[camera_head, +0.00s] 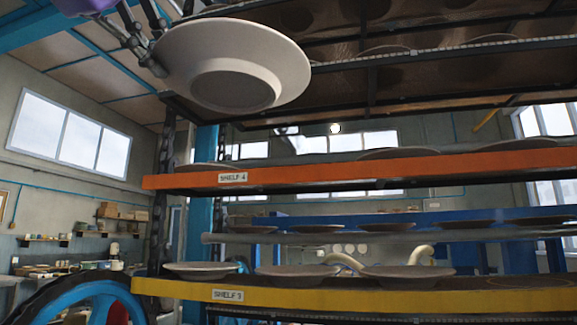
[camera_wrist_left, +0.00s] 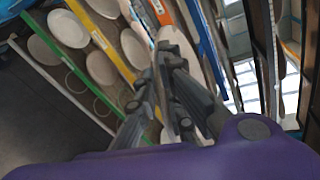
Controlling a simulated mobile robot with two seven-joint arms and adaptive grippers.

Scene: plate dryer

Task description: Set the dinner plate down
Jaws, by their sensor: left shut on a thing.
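A light grey dinner plate (camera_head: 272,52) hangs in the air at the top of the head view, its underside towards the camera. My left gripper (camera_head: 152,62) is shut on the plate's left rim. The plate is in front of and above the orange shelf marked SHELF 4 (camera_head: 330,168). It is clear of that shelf in the picture. In the left wrist view my gripper's dark fingers (camera_wrist_left: 172,100) close around the plate, seen nearly edge-on. My right gripper is out of view.
The yellow shelf marked SHELF 3 (camera_head: 340,295) carries several plates. A dark upper rack (camera_head: 450,95) lies behind and right of the held plate. A dark chain-like post (camera_head: 167,150) and a blue wheel (camera_head: 85,290) stand at the left.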

